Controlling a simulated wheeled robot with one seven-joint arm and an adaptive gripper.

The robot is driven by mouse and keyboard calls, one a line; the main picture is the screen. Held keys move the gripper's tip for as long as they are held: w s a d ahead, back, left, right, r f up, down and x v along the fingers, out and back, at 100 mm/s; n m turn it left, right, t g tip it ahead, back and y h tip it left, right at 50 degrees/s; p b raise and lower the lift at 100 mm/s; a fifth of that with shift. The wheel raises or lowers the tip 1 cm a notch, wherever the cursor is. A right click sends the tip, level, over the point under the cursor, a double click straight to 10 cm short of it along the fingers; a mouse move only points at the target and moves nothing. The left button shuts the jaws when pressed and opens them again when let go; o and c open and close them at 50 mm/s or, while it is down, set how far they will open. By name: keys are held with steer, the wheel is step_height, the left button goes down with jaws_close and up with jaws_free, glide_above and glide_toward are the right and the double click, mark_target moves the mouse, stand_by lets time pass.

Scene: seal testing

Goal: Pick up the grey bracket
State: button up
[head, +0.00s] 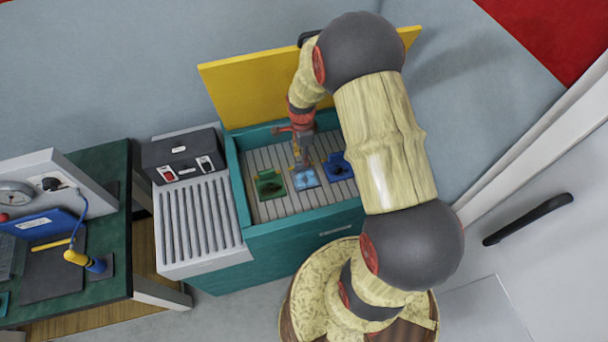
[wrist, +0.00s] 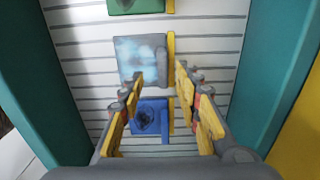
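The grey bracket (wrist: 161,48) is the middle of three pieces in a row on the slatted floor of a teal bin. Its face has a mottled pale-blue and white patch, and a yellow strip stands along its right side in the wrist view. In the head view the bracket (head: 307,179) looks pale blue. My gripper (wrist: 158,80) is open and empty, its fingers apart and pointing down toward the bracket. In the head view my gripper (head: 301,158) hangs over the bin just behind the bracket, partly hidden by its own links.
A green piece (head: 269,186) and a blue piece (head: 338,168) lie either side of the bracket. The blue piece (wrist: 150,118) shows between my fingers. Teal bin walls (wrist: 275,70) and a raised yellow lid (head: 240,90) bound the space. A ribbed grey unit (head: 200,220) stands left.

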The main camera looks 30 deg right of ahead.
mark_target(305, 175)
steer(key=f, duration=0.2)
steer(key=f+b, duration=0.1)
steer(key=f, duration=0.2)
steer(key=shift+w+d+f, duration=0.1)
steer(key=shift+w+f, duration=0.1)
steer(key=shift+f, duration=0.05)
steer(key=c, duration=0.3)
jaws_close()
steer(key=shift+r, duration=0.1)
stand_by(0.4)
